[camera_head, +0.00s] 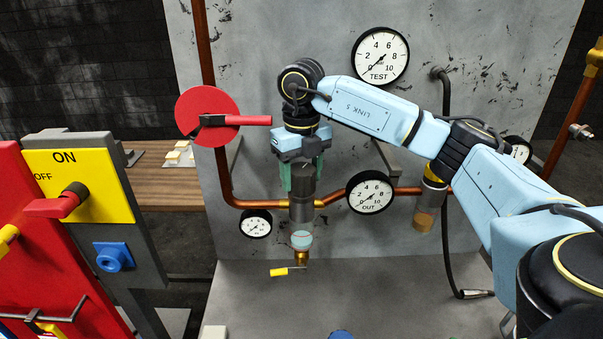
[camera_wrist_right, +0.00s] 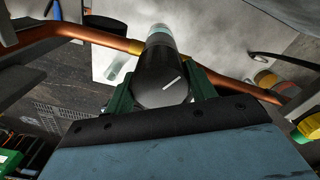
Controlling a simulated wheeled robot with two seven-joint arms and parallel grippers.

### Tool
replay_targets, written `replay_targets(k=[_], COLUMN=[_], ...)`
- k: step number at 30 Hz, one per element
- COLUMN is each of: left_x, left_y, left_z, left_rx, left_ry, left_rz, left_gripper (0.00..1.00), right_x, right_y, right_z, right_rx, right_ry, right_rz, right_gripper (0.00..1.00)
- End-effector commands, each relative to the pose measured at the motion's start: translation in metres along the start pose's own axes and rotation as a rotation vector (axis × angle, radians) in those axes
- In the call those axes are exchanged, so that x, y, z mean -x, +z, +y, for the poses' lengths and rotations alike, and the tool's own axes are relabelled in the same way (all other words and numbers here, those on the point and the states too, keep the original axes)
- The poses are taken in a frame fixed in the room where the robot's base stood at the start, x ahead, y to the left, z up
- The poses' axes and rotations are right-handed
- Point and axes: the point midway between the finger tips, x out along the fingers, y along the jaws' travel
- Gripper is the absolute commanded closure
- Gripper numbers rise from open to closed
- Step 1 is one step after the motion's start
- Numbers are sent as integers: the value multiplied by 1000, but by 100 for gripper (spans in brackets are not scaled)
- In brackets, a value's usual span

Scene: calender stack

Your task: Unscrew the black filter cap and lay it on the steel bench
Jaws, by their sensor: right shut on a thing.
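The black filter cap (camera_wrist_right: 163,82) has a white line on its top. In the head view the cap (camera_head: 302,184) sits between the green fingers of my right gripper (camera_head: 302,178), which points down and is shut on it. The fingers grip its two sides. The filter body (camera_head: 302,212) is directly below and in line with the cap, on the copper pipe, with a clear bowl (camera_head: 301,240) under it. I cannot tell whether the thread is engaged. The grey steel bench (camera_head: 400,305) lies below the panel. My left gripper is not in view.
A red disc with a handle (camera_head: 207,103) is left of my right gripper. The OUT gauge (camera_head: 370,192) and a small gauge (camera_head: 256,224) flank the filter. A yellow-handled drain valve (camera_head: 280,272) is beneath it. A black hose (camera_head: 447,240) hangs at right. The bench middle looks clear.

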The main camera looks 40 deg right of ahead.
Motion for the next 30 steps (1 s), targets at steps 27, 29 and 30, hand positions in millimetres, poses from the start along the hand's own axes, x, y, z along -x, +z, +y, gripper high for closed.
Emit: replay_targets(k=[27, 29, 30], left_x=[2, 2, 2], left_y=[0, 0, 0], left_z=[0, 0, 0], left_rx=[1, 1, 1], left_ry=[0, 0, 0], left_rz=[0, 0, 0], left_gripper=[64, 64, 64], right_x=[-1, -1, -1], right_y=[-1, -1, -1], right_z=[0, 0, 0], right_rx=[365, 365, 365], right_ry=[-1, -1, -1], right_rz=[4, 4, 4], right_gripper=[68, 68, 68])
